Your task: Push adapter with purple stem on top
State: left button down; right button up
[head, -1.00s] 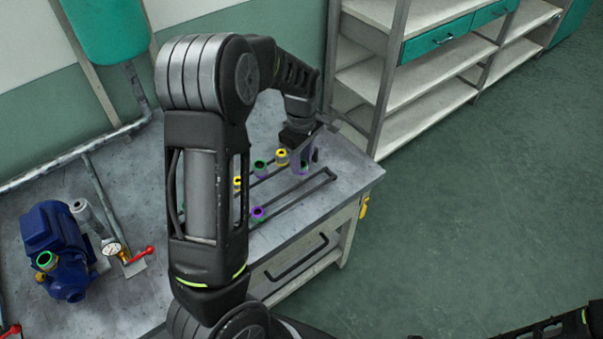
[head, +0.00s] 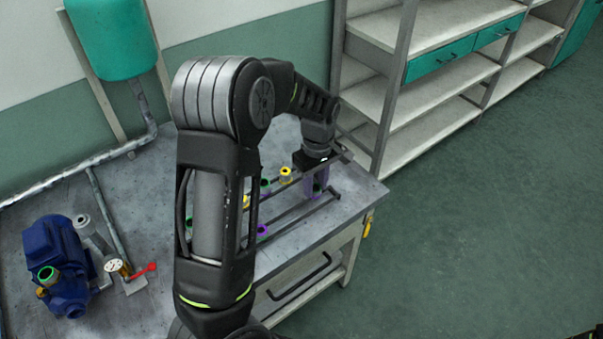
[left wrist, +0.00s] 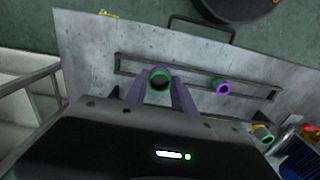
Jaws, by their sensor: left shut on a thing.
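My left gripper (head: 316,184) points down near the right end of the workbench. It is shut on an adapter with a green ring (left wrist: 159,80), which sits between its two purplish fingers in the left wrist view. The adapter's green ring faces up; its lower part is mostly hidden by the fingers. An adapter with a purple ring (head: 262,231) stands apart from the gripper, towards the bench front. It also shows right of the held one in the left wrist view (left wrist: 223,88). My right gripper is not in view.
A dark rail frame (head: 300,216) lies on the bench (head: 354,194). Yellow-ringed adapters (head: 285,174) and another green-ringed one (head: 265,184) stand by it. A blue pump (head: 58,250) with a red-handled valve (head: 144,270) is at left. Shelves (head: 425,75) stand behind.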

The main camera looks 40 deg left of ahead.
pick_arm(q)
jog(key=d+f+m, duration=0.8)
jog(key=d+m, duration=0.6)
jog(key=shift+s+d, duration=0.15)
jog(key=shift+s, duration=0.15)
jog(key=shift+f, duration=0.1)
